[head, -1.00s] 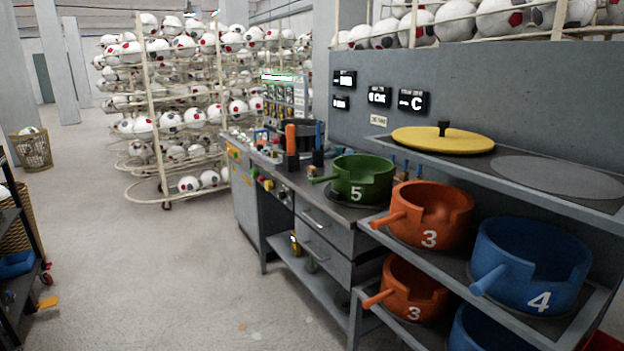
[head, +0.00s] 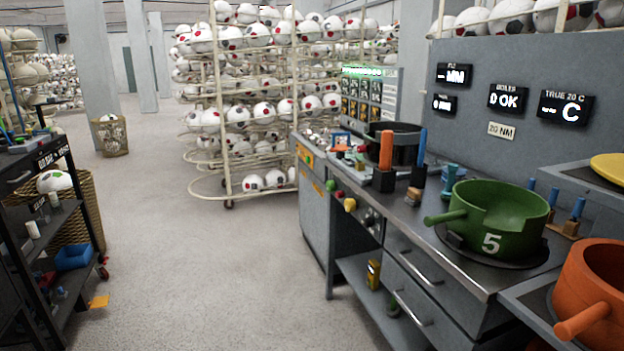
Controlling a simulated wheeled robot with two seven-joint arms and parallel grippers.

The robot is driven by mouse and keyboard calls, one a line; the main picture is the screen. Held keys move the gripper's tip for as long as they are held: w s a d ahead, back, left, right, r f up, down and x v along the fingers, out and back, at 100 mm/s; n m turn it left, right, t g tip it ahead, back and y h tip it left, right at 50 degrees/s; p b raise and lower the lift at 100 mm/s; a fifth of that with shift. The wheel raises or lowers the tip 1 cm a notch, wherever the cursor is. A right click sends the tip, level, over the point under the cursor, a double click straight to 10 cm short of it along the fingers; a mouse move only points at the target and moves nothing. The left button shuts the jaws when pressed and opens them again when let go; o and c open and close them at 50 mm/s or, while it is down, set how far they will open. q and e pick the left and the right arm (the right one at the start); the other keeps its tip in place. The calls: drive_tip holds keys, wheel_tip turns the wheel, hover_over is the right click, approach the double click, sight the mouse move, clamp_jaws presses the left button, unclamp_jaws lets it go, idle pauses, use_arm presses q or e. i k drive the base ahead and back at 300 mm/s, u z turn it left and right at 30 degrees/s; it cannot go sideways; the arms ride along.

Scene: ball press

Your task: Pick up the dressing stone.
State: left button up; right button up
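I cannot pick out the dressing stone with certainty; the small items on the bench are too small to tell apart. On the grey workbench (head: 474,268) an orange upright bar (head: 386,150) and a thinner blue one (head: 421,146) stand in dark holders. A teal spool-shaped piece (head: 450,182) stands to their right. Several small items (head: 345,150) lie at the bench's far left end. Neither of my grippers is in view.
A green pot marked 5 (head: 492,240) sits on the bench's near end, with an orange pot (head: 598,290) at right. A black shelf cart (head: 22,238) stands at left, a ball rack (head: 225,110) behind. The floor (head: 215,265) between is clear.

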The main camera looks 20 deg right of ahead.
sight(413, 197)
drive_tip(key=u, duration=0.15)
drive_tip(key=i, duration=2)
drive_tip(key=z, duration=0.5)
